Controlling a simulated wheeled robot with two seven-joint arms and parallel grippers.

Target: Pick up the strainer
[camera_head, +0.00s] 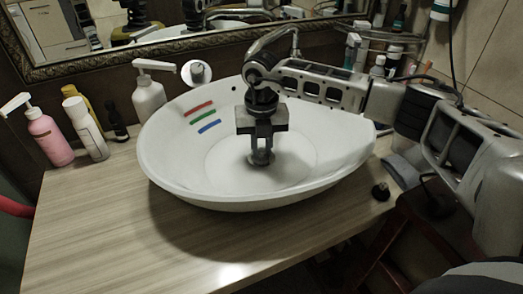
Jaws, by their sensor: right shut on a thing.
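The white oval basin (165,165) stands on the wooden counter. My right gripper (261,148) reaches down into it from the right and points straight down at the middle of its floor. Its fingers are shut on a small dark round piece, the strainer (262,159), at the drain. The fingers hide much of the strainer, and I cannot tell whether it is clear of the drain. My left gripper is not in view.
Bottles, including a pink pump bottle (47,137) and a white bottle (86,128), stand at the left. A framed mirror (190,42) is behind. The front left counter (110,235) is clear.

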